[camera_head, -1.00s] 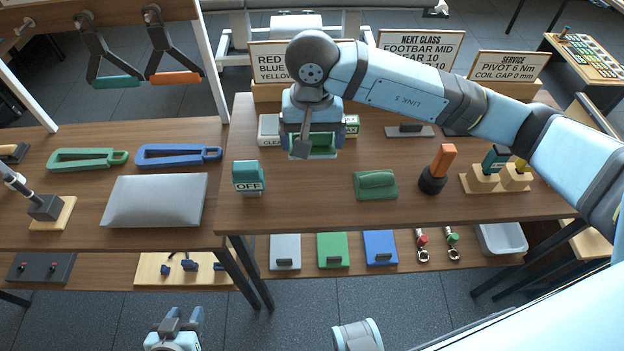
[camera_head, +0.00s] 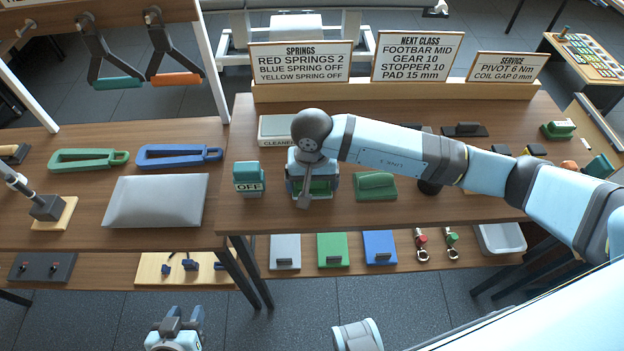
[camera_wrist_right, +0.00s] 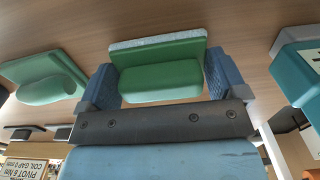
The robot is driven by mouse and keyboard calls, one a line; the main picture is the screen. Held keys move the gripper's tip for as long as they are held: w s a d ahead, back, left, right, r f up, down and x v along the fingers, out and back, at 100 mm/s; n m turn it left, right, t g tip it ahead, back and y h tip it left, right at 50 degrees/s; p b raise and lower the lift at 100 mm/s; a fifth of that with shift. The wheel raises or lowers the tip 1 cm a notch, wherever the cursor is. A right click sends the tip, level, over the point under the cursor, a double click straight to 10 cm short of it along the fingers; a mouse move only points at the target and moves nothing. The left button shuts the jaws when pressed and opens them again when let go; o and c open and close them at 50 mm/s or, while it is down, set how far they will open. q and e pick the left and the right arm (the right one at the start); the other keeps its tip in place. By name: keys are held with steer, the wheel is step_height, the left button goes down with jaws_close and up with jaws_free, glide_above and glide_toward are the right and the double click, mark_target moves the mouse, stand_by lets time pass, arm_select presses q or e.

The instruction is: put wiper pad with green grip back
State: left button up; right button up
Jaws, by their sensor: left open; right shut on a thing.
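The wiper pad with green grip is in my right gripper (camera_head: 318,188). In the right wrist view its green grip (camera_wrist_right: 160,82) sits between the two blue-grey fingers, with the pale pad (camera_wrist_right: 155,41) on the far side, facing the wooden table. In the head view only a bit of green shows under the gripper. The gripper is low over the table, between the teal OFF block (camera_head: 248,177) and a green block on a green plate (camera_head: 376,187). I cannot tell whether the pad touches the table. My left gripper (camera_head: 184,318) is open and empty at the bottom.
A CLEANER box (camera_head: 277,129) stands behind the right gripper. Signs (camera_head: 300,64) line the back. A grey cushion (camera_head: 155,201) lies on the left table. My right arm covers a dark-based object right of the green block. The table front before the gripper is clear.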

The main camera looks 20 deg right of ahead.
steer(key=shift+f, duration=0.1)
steer(key=o, duration=0.6)
step_height(320, 180, up, 12)
steer(key=shift+r, duration=0.2)
stand_by(0.5)
